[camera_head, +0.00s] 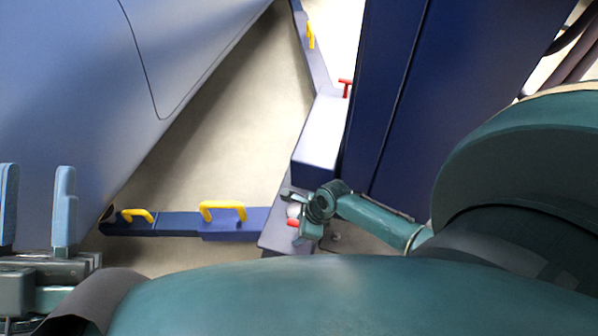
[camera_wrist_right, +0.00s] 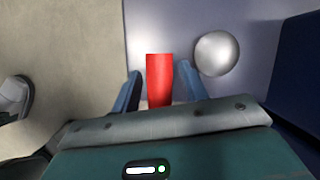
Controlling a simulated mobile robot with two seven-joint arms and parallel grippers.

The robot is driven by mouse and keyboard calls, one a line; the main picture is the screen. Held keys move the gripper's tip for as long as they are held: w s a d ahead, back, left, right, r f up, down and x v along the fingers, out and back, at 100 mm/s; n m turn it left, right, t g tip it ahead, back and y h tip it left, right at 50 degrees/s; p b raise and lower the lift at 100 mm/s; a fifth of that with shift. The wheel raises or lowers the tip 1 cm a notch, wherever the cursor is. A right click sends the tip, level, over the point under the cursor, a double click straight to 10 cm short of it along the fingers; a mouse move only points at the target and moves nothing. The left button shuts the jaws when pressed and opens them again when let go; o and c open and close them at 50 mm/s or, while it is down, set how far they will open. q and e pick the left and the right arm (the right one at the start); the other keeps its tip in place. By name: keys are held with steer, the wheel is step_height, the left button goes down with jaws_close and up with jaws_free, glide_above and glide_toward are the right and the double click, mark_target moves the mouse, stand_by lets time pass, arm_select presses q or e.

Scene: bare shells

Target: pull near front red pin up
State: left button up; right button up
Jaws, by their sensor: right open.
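The near red pin (camera_head: 293,223) stands on the grey-blue end block of the low blue frame. In the right wrist view the red pin (camera_wrist_right: 159,70) shows as a plain red bar between my right fingers. My right gripper (camera_wrist_right: 160,88) is open around it, with a finger on either side; whether either finger touches it I cannot tell. In the head view my right gripper (camera_head: 299,213) partly covers the pin. My left gripper (camera_head: 37,190) is open and empty at the far left. Another red pin (camera_head: 346,86), T-shaped, stands farther back by the frame.
A shiny silver knob (camera_wrist_right: 217,53) sits close beside the red pin. Yellow handles (camera_head: 223,206) rise from the low blue bar. A tall dark blue panel (camera_head: 400,90) stands to the right, and a large pale blue shell (camera_head: 70,80) to the left. Bare floor lies between.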

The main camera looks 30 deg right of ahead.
steer(key=shift+f, duration=0.1)
steer(key=shift+c, duration=0.3)
jaws_close()
